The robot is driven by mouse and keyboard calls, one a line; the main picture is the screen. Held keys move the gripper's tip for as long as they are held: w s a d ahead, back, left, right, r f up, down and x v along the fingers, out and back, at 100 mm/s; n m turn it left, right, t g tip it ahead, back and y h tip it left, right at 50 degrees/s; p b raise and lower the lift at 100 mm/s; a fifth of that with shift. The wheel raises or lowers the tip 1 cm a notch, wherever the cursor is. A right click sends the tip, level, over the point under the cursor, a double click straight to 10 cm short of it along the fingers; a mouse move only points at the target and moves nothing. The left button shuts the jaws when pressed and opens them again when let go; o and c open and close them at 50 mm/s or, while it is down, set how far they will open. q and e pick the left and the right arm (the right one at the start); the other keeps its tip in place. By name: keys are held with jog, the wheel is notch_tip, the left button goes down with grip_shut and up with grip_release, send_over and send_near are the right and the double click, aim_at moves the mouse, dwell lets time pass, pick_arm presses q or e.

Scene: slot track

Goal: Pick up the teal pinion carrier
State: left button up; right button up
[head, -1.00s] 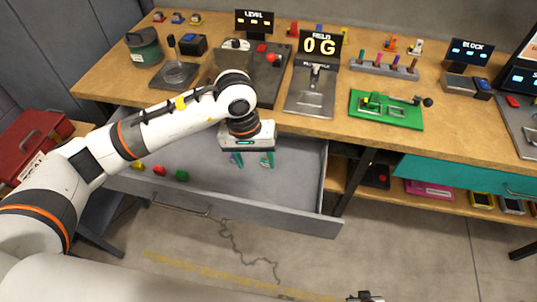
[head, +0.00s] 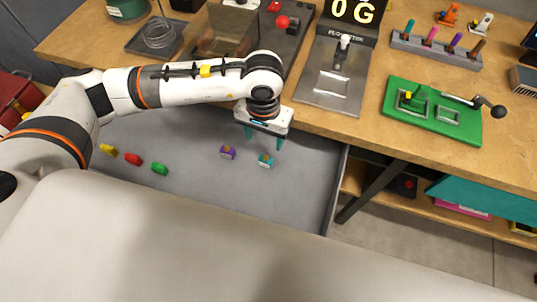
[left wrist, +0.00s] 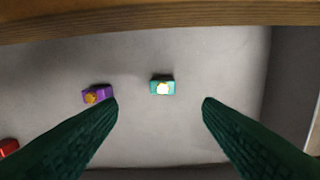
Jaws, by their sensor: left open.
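The teal pinion carrier (head: 265,161) is a small block with a light knob on top, lying on the grey drawer floor. In the left wrist view the teal carrier (left wrist: 155,87) lies between the lines of the two fingers, just beyond the tips. My left gripper (head: 264,139) is open and empty, its teal fingers pointing down into the drawer above the carrier. It also shows in the left wrist view (left wrist: 160,103). A purple carrier (head: 227,153) lies to the left of the teal one, near the left fingertip in the wrist view. My right gripper is out of view.
The open drawer (head: 333,195) also holds yellow (head: 108,150), red (head: 133,159) and green (head: 159,168) carriers at its left. The wooden bench edge (head: 325,133) runs just behind my left gripper. A green fixture (head: 465,130) stands on the bench at right.

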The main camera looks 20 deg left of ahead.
pick_arm(q)
jog(key=b, duration=0.1)
send_over(266, 159)
jog(key=f, duration=0.4)
jog(key=shift+a+f, duration=0.2)
jog(key=shift+f, duration=0.05)
jog(key=shift+d+f+b, duration=0.15)
jog(key=shift+f+b, duration=0.9)
jog(key=shift+f, duration=1.75)
jog(key=c, duration=1.1)
